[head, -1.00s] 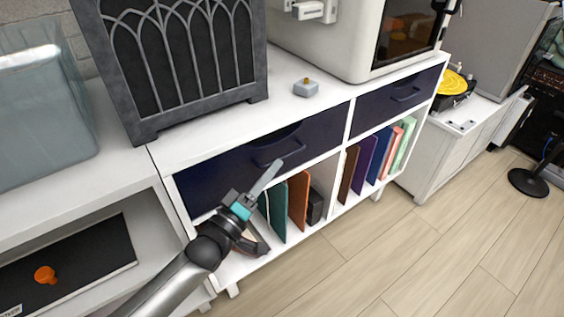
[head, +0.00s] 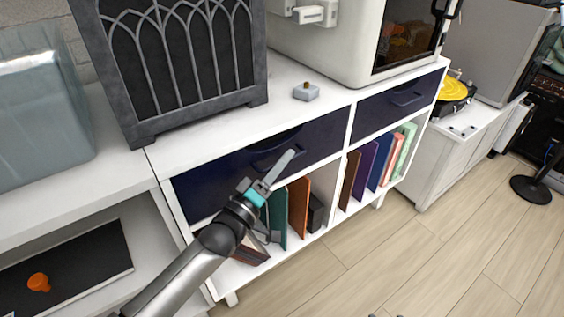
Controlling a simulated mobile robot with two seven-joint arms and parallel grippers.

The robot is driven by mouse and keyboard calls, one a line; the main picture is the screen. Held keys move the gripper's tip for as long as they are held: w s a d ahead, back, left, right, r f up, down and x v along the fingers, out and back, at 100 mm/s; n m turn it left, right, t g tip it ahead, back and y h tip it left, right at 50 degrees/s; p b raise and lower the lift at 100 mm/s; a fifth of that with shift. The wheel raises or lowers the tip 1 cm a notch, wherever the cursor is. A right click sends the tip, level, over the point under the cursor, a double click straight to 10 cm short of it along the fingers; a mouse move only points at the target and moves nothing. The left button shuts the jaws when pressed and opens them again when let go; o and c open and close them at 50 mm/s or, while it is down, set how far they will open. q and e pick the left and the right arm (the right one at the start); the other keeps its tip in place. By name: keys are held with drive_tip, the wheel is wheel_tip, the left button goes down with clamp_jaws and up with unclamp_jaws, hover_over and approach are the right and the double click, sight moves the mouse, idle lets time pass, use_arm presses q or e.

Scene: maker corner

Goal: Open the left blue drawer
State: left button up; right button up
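The left blue drawer (head: 215,178) is dark navy and sits in the white cabinet, its front flush with the frame, so it looks closed. Its dark handle (head: 262,148) is near the middle of the front, partly hidden behind my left gripper's tip. My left gripper (head: 279,170) is in front of the drawer, pointing up and right, with its light grey tip by the handle. Only one finger outline shows, so I cannot tell whether it is open or shut, nor whether it touches the handle.
A second blue drawer (head: 378,114) is to the right, closed. Coloured folders (head: 299,205) stand in the open shelf below. A grey arched cabinet (head: 180,70), a small grey block (head: 306,92) and a white machine (head: 345,50) stand on top. The wooden floor (head: 400,255) in front is clear.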

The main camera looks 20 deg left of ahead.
use_arm(q)
clamp_jaws()
idle(1.2)
